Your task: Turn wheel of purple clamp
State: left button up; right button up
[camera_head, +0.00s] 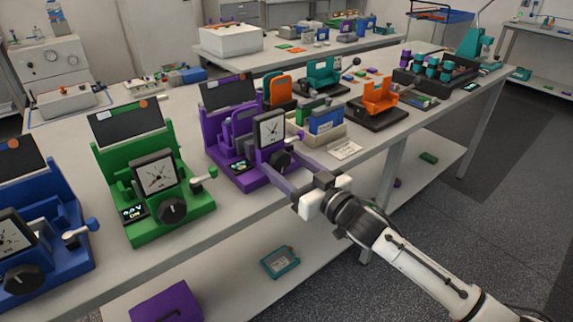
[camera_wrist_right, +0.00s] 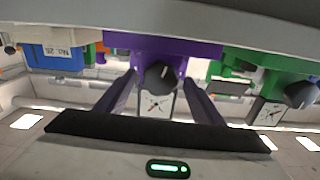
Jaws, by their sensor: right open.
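The purple clamp (camera_head: 222,147) stands upright on the bench, with a white dial on its front. My right gripper (camera_head: 283,165) reaches in from the lower right and is open at the wheel. In the right wrist view, the wheel (camera_wrist_right: 161,76) shows between the two spread fingers (camera_wrist_right: 160,83), with a gap visible on each side. The purple body (camera_wrist_right: 150,45) is beyond it. Contact cannot be told. My left gripper is not in view.
A green clamp (camera_head: 180,218) and a blue clamp (camera_head: 60,256) stand to the left. A blue box (camera_head: 327,119) is right of the purple clamp, and an orange holder (camera_head: 379,99) is farther right. A lower shelf runs under the bench.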

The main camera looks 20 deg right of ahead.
jog(key=c, duration=1)
jog(key=n+p, duration=0.1)
jog(key=n, duration=0.2)
jog(key=shift+c, duration=0.2)
jog(key=o, duration=1)
jog(key=shift+o, duration=0.2)
jog(key=v, duration=1)
jog(key=shift+b, duration=0.45)
